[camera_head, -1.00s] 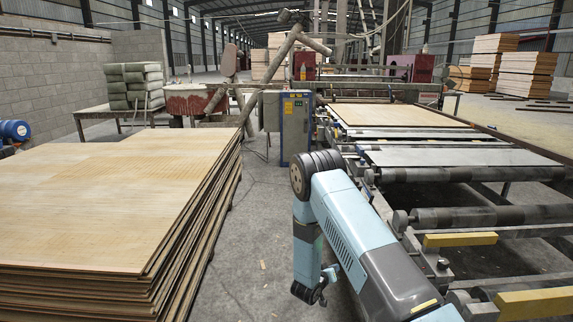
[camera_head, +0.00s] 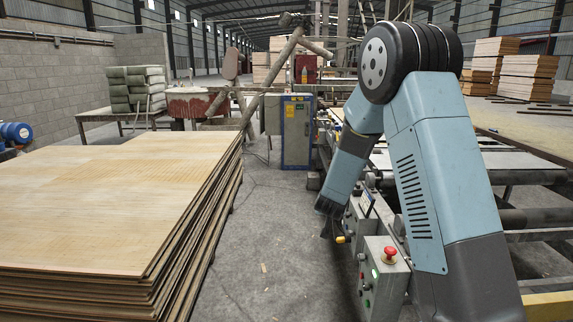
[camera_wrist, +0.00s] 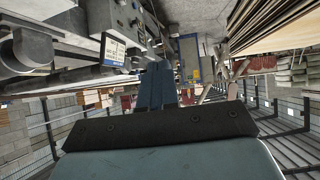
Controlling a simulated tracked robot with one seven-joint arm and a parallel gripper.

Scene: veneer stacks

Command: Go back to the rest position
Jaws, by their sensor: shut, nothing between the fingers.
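My gripper (camera_head: 328,228) hangs low at the end of my bent arm in the head view, left of the control box by the roller line. It is small and dark there. In the wrist view, which is turned upside down, my gripper (camera_wrist: 157,86) shows as narrow blue fingers side by side, shut with nothing between them. My arm's elbow is raised high at the right of the head view. It hides part of the roller line.
A control box (camera_head: 386,275) with a red button stands close to my gripper. The veneer stack (camera_head: 100,200) fills the left. A blue-grey cabinet (camera_head: 297,140) stands beyond. The roller line (camera_head: 520,180) runs at the right.

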